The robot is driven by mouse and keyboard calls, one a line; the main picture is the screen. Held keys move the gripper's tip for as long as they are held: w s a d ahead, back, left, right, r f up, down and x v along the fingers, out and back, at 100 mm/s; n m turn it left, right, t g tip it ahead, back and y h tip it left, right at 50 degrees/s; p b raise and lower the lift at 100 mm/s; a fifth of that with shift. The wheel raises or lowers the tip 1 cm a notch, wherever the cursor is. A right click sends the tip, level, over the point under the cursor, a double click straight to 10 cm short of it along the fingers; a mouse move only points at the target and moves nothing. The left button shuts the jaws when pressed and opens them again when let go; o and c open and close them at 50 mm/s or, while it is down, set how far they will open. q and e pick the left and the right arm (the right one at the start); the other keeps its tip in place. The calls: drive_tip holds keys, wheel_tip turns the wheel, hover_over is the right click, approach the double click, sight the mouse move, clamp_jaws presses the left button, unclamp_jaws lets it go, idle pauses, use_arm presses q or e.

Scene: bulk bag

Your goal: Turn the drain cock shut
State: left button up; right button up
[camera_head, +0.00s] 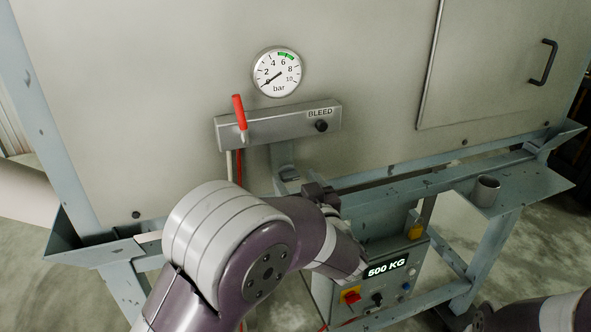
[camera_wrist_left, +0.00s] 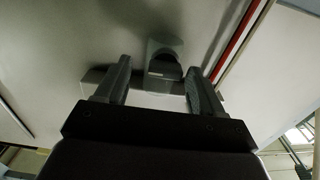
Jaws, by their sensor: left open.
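A lever with a red grip (camera_head: 238,111) stands nearly upright, tilted slightly left, at the left end of a grey block (camera_head: 270,127) marked BLEED. A black knob (camera_head: 321,126) sits below that label. I cannot tell which part is the drain cock. My left gripper (camera_head: 316,190) is below and right of the lever, partly hidden by my own arm. In the left wrist view its jaws (camera_wrist_left: 158,66) are open, with a grey rounded fitting (camera_wrist_left: 164,58) beyond and between them; contact is not visible. My right gripper is not seen.
A round gauge (camera_head: 277,72) is above the block, its needle near the low end. White and red lines (camera_head: 239,168) run down beneath the lever. A control box reading 500 KG (camera_head: 388,267) stands lower right. A metal cup (camera_head: 486,191) stands on the right shelf.

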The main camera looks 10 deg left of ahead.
use_arm(q)
drive_tip(key=shift+w+a, duration=0.2)
drive_tip(key=shift+a, duration=0.65)
drive_tip(key=shift+d, duration=0.3)
drive_tip(key=shift+c, duration=0.9)
drive_tip(key=shift+w+d, duration=0.1)
drive_tip(key=c, duration=0.6)
drive_tip(key=shift+c, duration=1.4)
drive_tip(key=shift+f+n+b, duration=0.15)
drive_tip(key=shift+n+b, duration=0.25)
drive_tip(key=shift+b, duration=0.35)
drive_tip(key=shift+r+n+b, duration=0.2)
drive_tip(key=shift+n+b, duration=8.4)
drive_tip(key=shift+b, duration=2.25)
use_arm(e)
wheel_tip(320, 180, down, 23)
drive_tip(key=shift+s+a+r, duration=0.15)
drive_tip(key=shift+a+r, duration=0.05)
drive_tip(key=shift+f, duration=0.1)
